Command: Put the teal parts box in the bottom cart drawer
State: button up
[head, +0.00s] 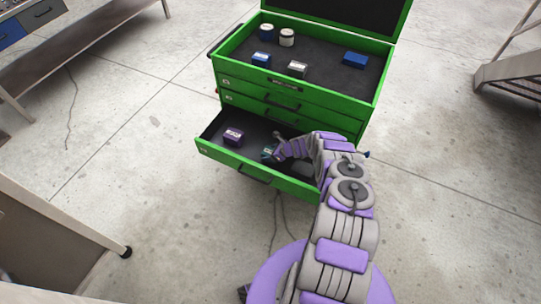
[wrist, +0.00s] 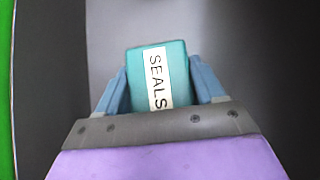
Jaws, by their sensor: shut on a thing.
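The teal parts box (wrist: 178,70) carries a white label reading SEALS and sits between the two blue fingers of my gripper (wrist: 160,82) in the wrist view. In the head view the teal box (head: 267,154) shows as a small patch beside my gripper (head: 272,152), inside the open bottom drawer (head: 233,160) of the green cart (head: 310,110). My gripper is shut on the box. The dark drawer floor lies behind the box. I cannot tell whether the box touches it. My arm hides the drawer's right part.
A purple box (head: 233,136) stands in the bottom drawer, left of the teal box. The cart's top tray holds blue boxes (head: 355,60), a grey box (head: 297,69) and two jars (head: 287,37). A bench (head: 50,215) stands at left; steps (head: 512,75) stand at right.

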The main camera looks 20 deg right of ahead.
jog(key=shift+d+f, duration=0.15)
jog(key=shift+f, duration=0.1)
jog(key=o, duration=1.1)
jog(key=shift+o, duration=0.2)
jog(key=shift+r, duration=0.15)
